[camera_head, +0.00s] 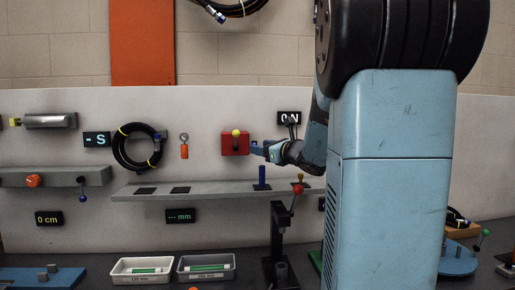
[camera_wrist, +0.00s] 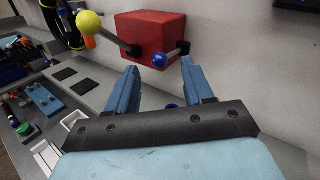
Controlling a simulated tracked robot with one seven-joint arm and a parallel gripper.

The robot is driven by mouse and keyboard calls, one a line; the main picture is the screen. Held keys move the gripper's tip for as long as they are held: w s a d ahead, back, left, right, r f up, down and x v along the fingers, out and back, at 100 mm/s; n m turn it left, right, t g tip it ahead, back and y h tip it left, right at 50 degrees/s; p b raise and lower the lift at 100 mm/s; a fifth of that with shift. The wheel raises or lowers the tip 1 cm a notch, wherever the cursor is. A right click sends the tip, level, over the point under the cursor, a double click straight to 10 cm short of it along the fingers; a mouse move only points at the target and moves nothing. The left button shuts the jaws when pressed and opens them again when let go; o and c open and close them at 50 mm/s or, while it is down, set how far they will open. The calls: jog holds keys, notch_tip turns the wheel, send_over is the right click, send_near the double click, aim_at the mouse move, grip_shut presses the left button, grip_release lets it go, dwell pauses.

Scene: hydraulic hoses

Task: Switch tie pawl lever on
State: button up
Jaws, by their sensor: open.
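A red box (camera_head: 228,148) is mounted on the white wall panel, and it also fills the upper middle of the wrist view (camera_wrist: 150,32). It carries one lever with a yellow knob (camera_wrist: 89,22), which sticks out to the left, and one with a blue knob (camera_wrist: 159,60) on a short dark stem at the right. I cannot tell which is the tie pawl lever. My gripper (camera_head: 256,149) is just right of the box. In the wrist view its two blue fingers are open and empty, with the blue knob showing between their tips. Contact cannot be judged.
A display (camera_head: 289,118), apparently reading "ON", is right of the box, partly covered by my arm. A grey shelf (camera_head: 215,189) runs below with a blue upright peg (camera_head: 262,176). A black coiled hose (camera_head: 138,147) hangs left. A red-knobbed stand (camera_head: 281,240) is below.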

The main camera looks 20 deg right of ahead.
jog(key=v, duration=1)
jog(key=shift+s, duration=0.15)
jog(key=s+a+f+n+g+y, duration=0.1)
jog(key=s+a+f+n+g, duration=0.35)
jog(key=a+n, duration=0.45)
jog(key=s+a+f+n+g+y, duration=0.1)
jog(key=s+a+f+n+g, duration=0.45)
jog(key=a, duration=0.45)
jog(key=s+f+n+g+h, duration=0.1)
jog(key=s+n+h, duration=0.2)
jog(key=s+n, duration=0.2)
jog(key=s+d+f+n+h, duration=0.1)
jog(key=s+f+n+h, duration=0.1)
jog(key=s+n, duration=0.4)
jog(key=n+h, duration=0.1)
jog(key=n, duration=0.4)
jog(key=shift+s+d+f+g+h, duration=0.15)
jog(key=shift+s+f+g+h, duration=0.15)
jog(key=shift+g, duration=0.1)
